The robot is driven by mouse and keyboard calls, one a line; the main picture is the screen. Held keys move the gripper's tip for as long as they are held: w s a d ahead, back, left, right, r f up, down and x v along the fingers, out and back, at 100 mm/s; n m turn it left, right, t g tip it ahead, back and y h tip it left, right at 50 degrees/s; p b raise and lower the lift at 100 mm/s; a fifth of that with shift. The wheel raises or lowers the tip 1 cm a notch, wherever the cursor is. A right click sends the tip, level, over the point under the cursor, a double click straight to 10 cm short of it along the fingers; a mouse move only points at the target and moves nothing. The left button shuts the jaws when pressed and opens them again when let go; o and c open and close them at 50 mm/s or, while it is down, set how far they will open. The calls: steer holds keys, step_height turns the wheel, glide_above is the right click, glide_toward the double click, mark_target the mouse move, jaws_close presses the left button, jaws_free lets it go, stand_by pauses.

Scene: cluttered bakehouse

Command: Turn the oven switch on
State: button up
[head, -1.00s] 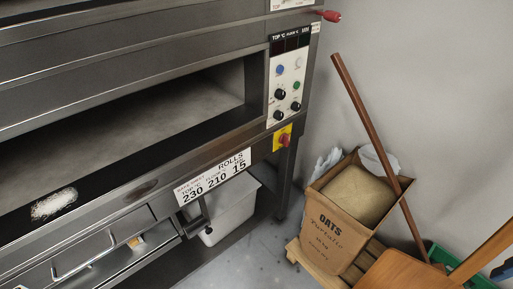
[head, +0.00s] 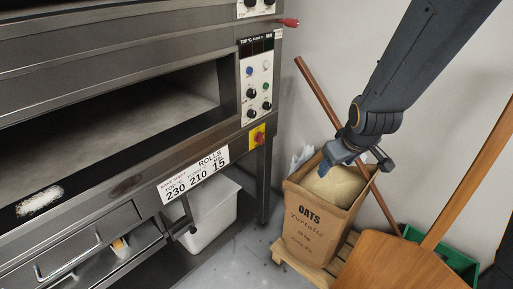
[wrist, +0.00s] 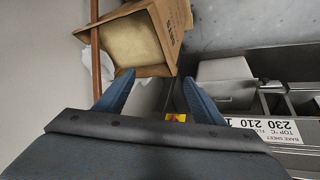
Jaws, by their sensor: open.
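The oven switch (head: 257,136) is a red knob on a yellow plate, low on the oven's right front post, below the control panel (head: 257,82). My gripper (head: 328,167) is to the right of the switch in the head view, in front of the oats sack, and touches nothing that I can see. In the wrist view its two blue fingers (wrist: 158,80) are apart with nothing between them.
An open sack of oats (head: 310,222) stands on a wooden pallet (head: 290,266), with a wooden pole (head: 316,92) leaning behind it. A wooden peel (head: 395,262) is in the right foreground. A green crate (head: 455,262) and a white bin (head: 212,217) stand low.

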steer(key=w+a+f+n+t+y+b, duration=0.1)
steer(key=w+a+f+n+t, duration=0.15)
steer(key=w, duration=0.25)
steer(key=w+a+f+n+t+b, duration=0.1)
steer(key=w+f+n+b, duration=0.15)
steer(key=w, duration=0.35)
steer(key=n+t+y+b, duration=0.7)
steer(key=n+y, duration=0.1)
steer(key=n, duration=0.5)
glide_toward(263, 140)
steer(key=w+a, duration=0.1)
steer(key=x, duration=0.7)
steer(key=shift+w+a+r+p, duration=0.1)
steer(key=shift+w+r+p, duration=0.05)
steer(key=shift+w+p, duration=0.15)
steer(key=c, duration=1)
